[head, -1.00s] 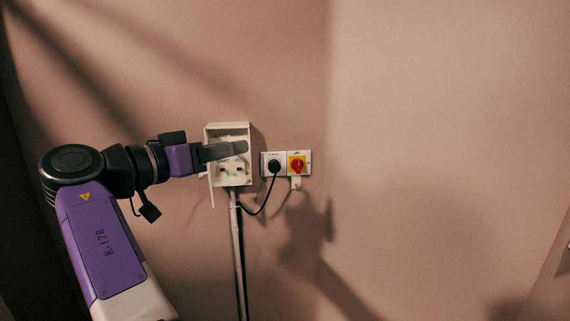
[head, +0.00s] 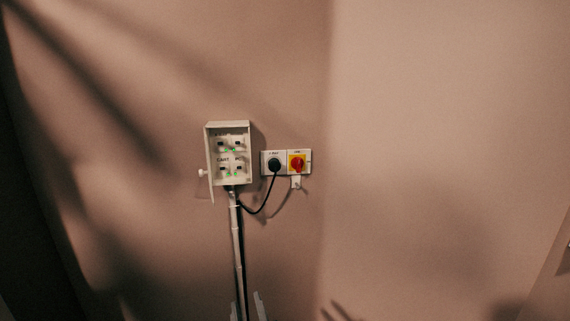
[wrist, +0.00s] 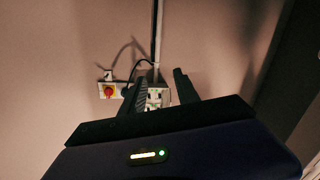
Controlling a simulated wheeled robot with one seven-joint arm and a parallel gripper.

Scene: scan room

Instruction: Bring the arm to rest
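My gripper (wrist: 160,77) shows in the wrist view with its two dark fingers apart and nothing held between them. In the head view only what look like its two fingertips (head: 248,298) rise at the bottom edge, either side of the conduit and below the switch box. The rest of my arm is out of the head view. The wrist view looks upside down, with the switch box (wrist: 157,96) partly hidden behind the fingers.
An open white box (head: 230,153) with several switches and green lights is on the wall, its cover at the left. Beside it are a black plug (head: 274,165) with a cable and a red rotary switch (head: 297,163) on yellow. A conduit (head: 236,240) runs down. The wall right is bare.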

